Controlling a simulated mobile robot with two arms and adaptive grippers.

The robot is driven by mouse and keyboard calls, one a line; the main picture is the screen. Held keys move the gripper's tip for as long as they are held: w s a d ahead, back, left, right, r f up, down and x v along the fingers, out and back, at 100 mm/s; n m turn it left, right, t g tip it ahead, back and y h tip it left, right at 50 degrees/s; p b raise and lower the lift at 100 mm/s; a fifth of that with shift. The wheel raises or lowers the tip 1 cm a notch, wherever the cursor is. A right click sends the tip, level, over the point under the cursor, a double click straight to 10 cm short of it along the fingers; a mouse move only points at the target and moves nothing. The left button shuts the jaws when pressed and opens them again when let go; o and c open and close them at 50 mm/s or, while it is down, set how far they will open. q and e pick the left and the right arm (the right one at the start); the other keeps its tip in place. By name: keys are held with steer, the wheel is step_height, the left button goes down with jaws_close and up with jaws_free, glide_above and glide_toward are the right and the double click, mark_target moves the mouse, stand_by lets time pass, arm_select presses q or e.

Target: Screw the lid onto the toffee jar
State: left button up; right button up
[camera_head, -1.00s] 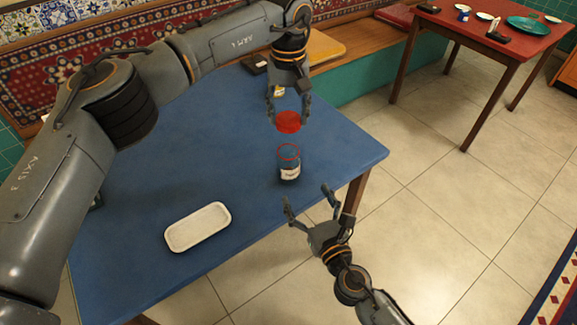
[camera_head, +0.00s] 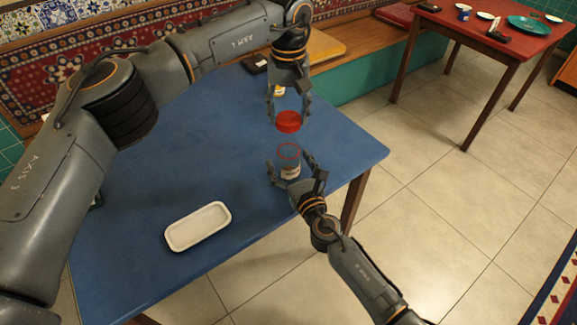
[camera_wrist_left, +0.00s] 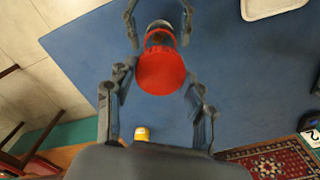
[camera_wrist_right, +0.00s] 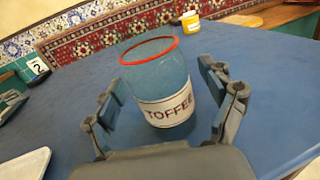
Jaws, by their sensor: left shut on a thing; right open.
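The toffee jar (camera_head: 289,163) stands upright on the blue table, a clear jar with a red rim and a white label. The right wrist view shows the label of the toffee jar (camera_wrist_right: 168,106) reading "TOFFEE". My right gripper (camera_head: 291,160) is open, with one finger on each side of the jar; contact is not clear. My left gripper (camera_head: 289,113) is shut on the red lid (camera_head: 288,122) and holds it above the jar, apart from the rim. In the left wrist view the lid (camera_wrist_left: 161,72) partly covers the jar (camera_wrist_left: 160,38).
A white tray (camera_head: 198,226) lies on the blue table (camera_head: 140,215), left of the jar. A small yellow-topped jar (camera_head: 279,91) stands behind my left gripper. A red table (camera_head: 490,33) with dishes is at the back right. The blue table's middle is clear.

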mark_target(289, 130)
steer(key=shift+w, duration=0.1)
jaws_close()
arm_select(q)
steer(key=shift+f, duration=2.5)
steer(key=shift+f, duration=0.1)
steer(key=shift+f, duration=0.8)
steer(key=shift+f, duration=0.55)
